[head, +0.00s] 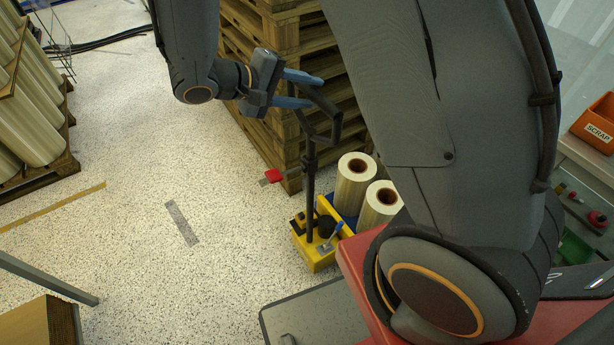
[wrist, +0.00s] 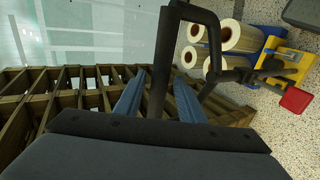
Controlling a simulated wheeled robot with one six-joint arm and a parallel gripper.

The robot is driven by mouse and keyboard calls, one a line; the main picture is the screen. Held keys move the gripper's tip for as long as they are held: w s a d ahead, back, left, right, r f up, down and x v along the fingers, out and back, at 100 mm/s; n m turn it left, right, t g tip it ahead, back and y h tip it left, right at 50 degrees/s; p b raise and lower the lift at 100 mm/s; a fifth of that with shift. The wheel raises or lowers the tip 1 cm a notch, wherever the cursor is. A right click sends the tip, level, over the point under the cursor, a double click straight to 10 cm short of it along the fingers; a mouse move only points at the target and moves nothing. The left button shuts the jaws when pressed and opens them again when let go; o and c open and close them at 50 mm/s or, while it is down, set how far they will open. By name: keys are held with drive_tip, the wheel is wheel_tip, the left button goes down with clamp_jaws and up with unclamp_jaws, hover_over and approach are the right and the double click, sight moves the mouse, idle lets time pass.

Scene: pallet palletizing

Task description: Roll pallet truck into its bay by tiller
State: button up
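The pallet truck has a yellow body (head: 314,255) low in the middle of the head view, with cream film rolls (head: 354,182) on its blue part. Its black tiller (head: 310,190) rises to a looped handle (head: 337,127). My gripper (head: 305,91) is at the handle, its two blue fingers apart. In the wrist view, one bar of the handle (wrist: 156,85) passes between the fingers (wrist: 157,98), with a gap showing on each side. The yellow body (wrist: 285,65) and rolls (wrist: 243,36) are at the upper right there. No marked bay is clearly identifiable.
A tall stack of wooden pallets (head: 258,30) stands close behind the tiller. Pallet-loaded rolls (head: 35,110) stand at far left. Speckled floor at left is clear, with a yellow line (head: 50,208) and grey strip (head: 182,222).

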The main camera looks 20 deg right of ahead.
clamp_jaws()
drive_tip(key=w+d+b, duration=0.2)
drive_tip(key=d+b, duration=0.1)
drive_tip(key=d, duration=0.9)
drive_tip(key=shift+w, duration=0.15)
drive_tip(key=w+d+b, duration=0.2)
drive_tip(key=d+b, duration=0.2)
drive_tip(key=d, duration=0.7)
drive_tip(key=shift+w+d+b, duration=0.2)
drive_tip(key=shift+d+b, duration=0.1)
drive_tip(key=w+d+b, duration=0.2)
drive_tip(key=d+b, duration=0.3)
drive_tip(key=d, duration=0.6)
drive_tip(key=shift+w+d, duration=0.15)
drive_tip(key=shift+d, duration=0.25)
idle(0.3)
